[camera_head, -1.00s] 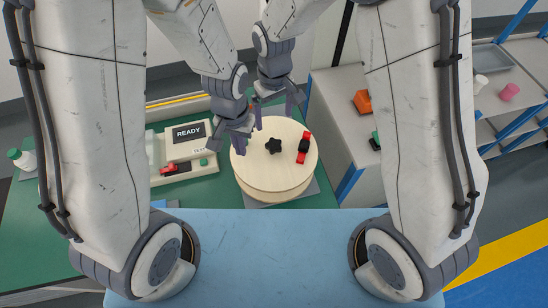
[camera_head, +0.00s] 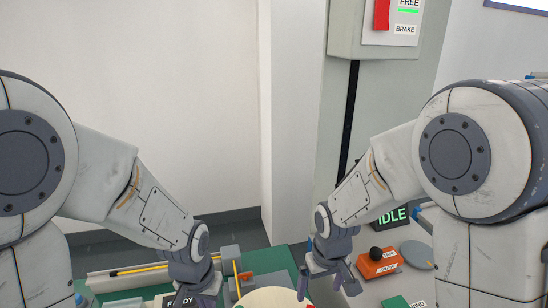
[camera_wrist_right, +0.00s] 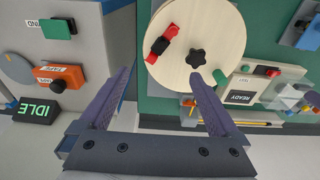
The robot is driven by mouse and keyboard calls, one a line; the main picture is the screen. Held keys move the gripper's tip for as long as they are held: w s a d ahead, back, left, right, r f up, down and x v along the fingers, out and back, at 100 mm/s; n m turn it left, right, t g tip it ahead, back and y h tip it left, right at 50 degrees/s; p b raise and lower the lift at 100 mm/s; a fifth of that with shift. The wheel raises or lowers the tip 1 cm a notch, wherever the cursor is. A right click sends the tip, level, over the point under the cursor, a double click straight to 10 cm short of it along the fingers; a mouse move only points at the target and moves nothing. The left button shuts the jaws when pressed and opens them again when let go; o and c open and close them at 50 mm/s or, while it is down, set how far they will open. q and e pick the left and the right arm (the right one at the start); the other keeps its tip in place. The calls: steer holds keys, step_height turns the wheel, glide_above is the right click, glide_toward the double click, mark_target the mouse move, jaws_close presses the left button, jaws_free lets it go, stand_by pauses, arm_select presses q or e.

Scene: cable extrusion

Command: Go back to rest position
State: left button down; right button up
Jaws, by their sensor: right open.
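My right gripper (camera_head: 326,284) is open and empty in the head view. In the right wrist view its two fingers (camera_wrist_right: 160,76) stand wide apart with nothing between them. They point towards a round wooden disc (camera_wrist_right: 221,40) with a black star knob (camera_wrist_right: 195,58) and a red and black piece (camera_wrist_right: 161,40) on it. Only the disc's top edge (camera_head: 272,296) shows at the bottom of the head view. My left gripper (camera_head: 204,299) hangs at the bottom left of the disc, its fingers partly cut off by the frame edge.
A green bench top (camera_head: 265,262) lies below the arms. An IDLE display (camera_head: 391,216) and an orange box with a black knob (camera_head: 378,262) stand at the right. A grey column (camera_head: 335,110) with a red brake switch (camera_head: 382,15) rises behind.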

arm_select(q)
steer(key=a+r+n+t, duration=0.1)
steer(key=a+r, duration=0.1)
steer(key=a, duration=0.3)
arm_select(e)
steer(key=s+d+r+m+t, duration=0.1)
steer(key=s+d+r+m, duration=0.15)
steer(key=s+d, duration=0.45)
arm_select(q)
steer(key=s+d+r+m+g+b, duration=0.1)
steer(key=s+d+m+b, duration=0.3)
steer(key=s+d, duration=0.9)
steer(key=s+m+g, duration=0.1)
steer(key=m, duration=0.1)
steer(key=shift+d+m+h+b, duration=0.35)
steer(key=shift+m+h, duration=0.05)
arm_select(e)
steer(key=s+a+n+g, duration=0.2)
steer(key=s+a+n, duration=0.4)
steer(key=s+a, duration=0.6)
steer(key=shift+s+a+r+n+y, duration=0.15)
steer(key=shift+a+r+n+y, duration=0.2)
steer(key=shift+r, duration=0.1)
arm_select(q)
steer(key=shift+r, duration=0.1)
